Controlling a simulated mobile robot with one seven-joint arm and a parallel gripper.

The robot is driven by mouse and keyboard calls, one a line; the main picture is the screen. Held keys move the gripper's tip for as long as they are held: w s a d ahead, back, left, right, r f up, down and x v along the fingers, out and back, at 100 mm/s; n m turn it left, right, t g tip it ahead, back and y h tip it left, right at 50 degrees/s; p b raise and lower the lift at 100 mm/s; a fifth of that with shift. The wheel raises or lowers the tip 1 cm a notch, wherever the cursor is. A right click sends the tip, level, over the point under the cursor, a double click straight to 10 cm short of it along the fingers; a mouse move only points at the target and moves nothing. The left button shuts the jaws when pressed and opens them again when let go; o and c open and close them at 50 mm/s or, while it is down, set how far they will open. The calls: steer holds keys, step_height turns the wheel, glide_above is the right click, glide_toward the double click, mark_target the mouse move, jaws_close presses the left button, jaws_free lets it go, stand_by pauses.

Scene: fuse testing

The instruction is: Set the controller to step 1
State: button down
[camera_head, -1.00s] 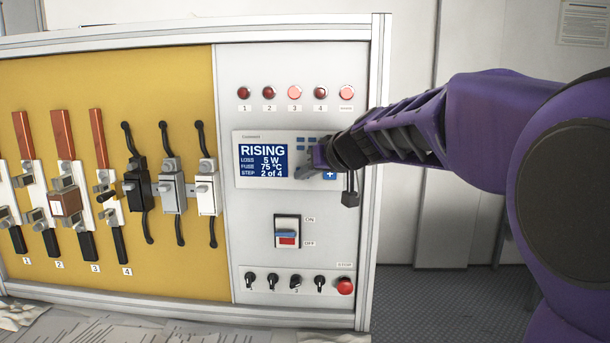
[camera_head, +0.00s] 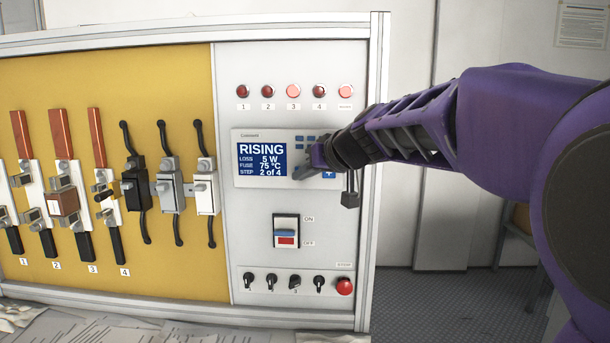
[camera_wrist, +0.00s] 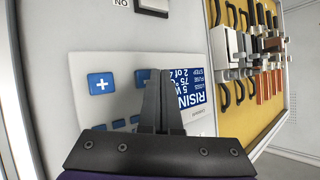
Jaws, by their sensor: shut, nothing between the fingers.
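The controller (camera_head: 240,180) is a white panel with a blue screen (camera_head: 262,161) reading RISING, LOSS 5 W, FUSE 75 °C, STEP 2 of 4. In the wrist view the screen (camera_wrist: 200,88) is turned and partly hidden by my fingers. A blue plus button (camera_head: 329,174) is at the controller's lower right; it also shows clear of my fingers in the wrist view (camera_wrist: 102,85). My gripper (camera_head: 298,177) is shut and empty at the controller's lower middle.
Above the controller is a row of red lamps (camera_head: 293,91). Below are an ON/OFF switch (camera_head: 286,232), black knobs (camera_head: 295,282) and a red stop button (camera_head: 344,286). Fuses and black-handled holders (camera_head: 136,185) hang on the yellow board to the left.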

steer(key=shift+s+a+r+b, duration=0.15)
steer(key=shift+s+b, duration=1)
steer(key=shift+s, duration=1.45)
steer(key=shift+w, duration=0.15)
stand_by(0.8)
